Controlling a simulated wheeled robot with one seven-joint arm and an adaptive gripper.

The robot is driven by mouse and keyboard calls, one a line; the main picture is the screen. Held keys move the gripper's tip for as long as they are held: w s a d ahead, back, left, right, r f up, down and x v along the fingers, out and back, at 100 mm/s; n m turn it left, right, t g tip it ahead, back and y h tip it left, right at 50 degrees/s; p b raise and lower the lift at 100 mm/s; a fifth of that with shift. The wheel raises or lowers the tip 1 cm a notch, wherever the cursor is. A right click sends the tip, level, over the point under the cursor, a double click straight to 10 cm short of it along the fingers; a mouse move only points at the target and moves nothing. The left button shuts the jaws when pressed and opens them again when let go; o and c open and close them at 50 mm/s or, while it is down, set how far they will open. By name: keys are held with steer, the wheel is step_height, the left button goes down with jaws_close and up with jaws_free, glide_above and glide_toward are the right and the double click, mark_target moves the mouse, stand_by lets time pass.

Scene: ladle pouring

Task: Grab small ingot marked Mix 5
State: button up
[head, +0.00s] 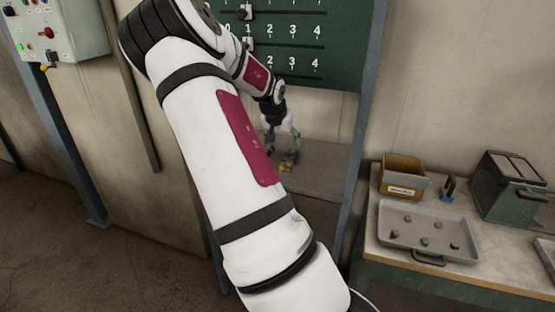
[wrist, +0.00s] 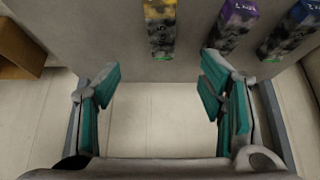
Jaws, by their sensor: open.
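My gripper (wrist: 162,88) is open in the wrist view, its teal pads wide apart with nothing between them. A yellow-topped dark ingot (wrist: 160,28) lies just beyond the fingertips, roughly in line with the gap. A purple-topped ingot (wrist: 234,25) and a blue-topped ingot (wrist: 290,30) lie to its right. Their labels are too small or cut off to read surely, so I cannot tell which is marked Mix 5. In the head view my gripper (head: 283,138) points down above a small yellow piece (head: 288,166) on a grey surface.
The ingots rest on a grey shelf (wrist: 190,70) with its edge below them. A brown box (wrist: 20,50) is at the left. In the head view, a dark green numbered board (head: 335,50) stands behind, and a metal tray (head: 400,243) with several lumps sits right.

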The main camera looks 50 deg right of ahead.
mark_target(289, 156)
steer(key=p+x, duration=0.1)
steer(key=x, duration=1.1)
steer(key=shift+w+d+f, duration=0.15)
steer(key=shift+f, duration=0.25)
steer(key=shift+c, duration=0.6)
steer(key=c, duration=1.4)
steer(key=shift+r, duration=0.1)
jaws_close()
